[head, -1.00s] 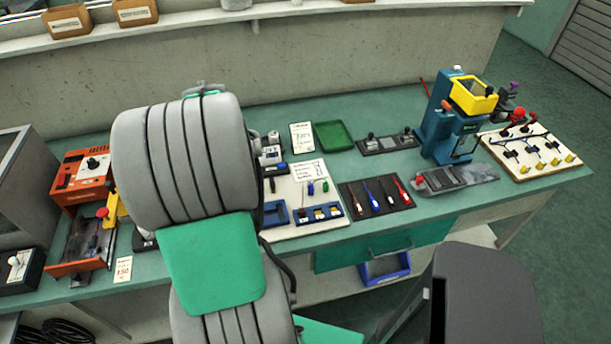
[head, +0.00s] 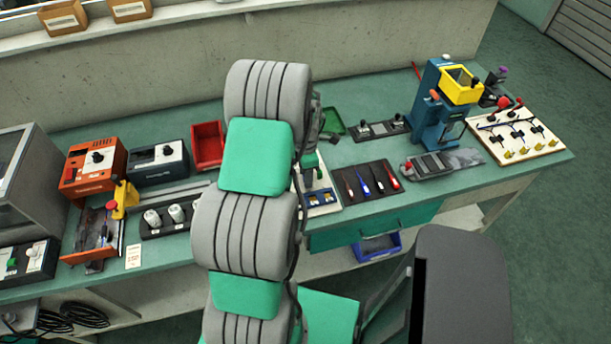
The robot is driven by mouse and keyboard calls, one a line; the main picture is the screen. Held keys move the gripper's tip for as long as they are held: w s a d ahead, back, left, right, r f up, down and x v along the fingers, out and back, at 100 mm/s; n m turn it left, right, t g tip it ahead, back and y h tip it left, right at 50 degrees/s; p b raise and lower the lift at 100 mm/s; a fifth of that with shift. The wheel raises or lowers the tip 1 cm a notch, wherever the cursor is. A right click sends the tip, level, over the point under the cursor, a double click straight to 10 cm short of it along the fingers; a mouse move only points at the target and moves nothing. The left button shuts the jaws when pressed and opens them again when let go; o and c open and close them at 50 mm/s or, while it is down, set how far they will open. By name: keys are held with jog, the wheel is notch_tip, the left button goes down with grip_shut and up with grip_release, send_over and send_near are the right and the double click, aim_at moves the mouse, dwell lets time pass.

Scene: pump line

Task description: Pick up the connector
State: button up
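My arm reaches out over the bench, and its end, with my gripper (head: 316,172), is partly hidden behind my own arm links. It hangs over the white board (head: 329,209) in the middle of the bench. The fingers are too small and covered to show whether they are open or shut. A blue holder (head: 321,197) with small pale and yellow pieces sits on the board's near part. I cannot pick out the connector for certain. Most of the board is hidden behind my arm.
A dark mat (head: 369,182) with several screwdrivers lies just right of the board. Farther right stand a blue press (head: 431,112) with a yellow guard and a cable board (head: 517,137). A green tray (head: 333,121) is behind. A red bin (head: 207,146) and orange machine (head: 93,167) stand left.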

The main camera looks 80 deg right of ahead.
grip_shut()
dwell(0.3)
jog(key=shift+r, duration=0.15)
dwell(0.3)
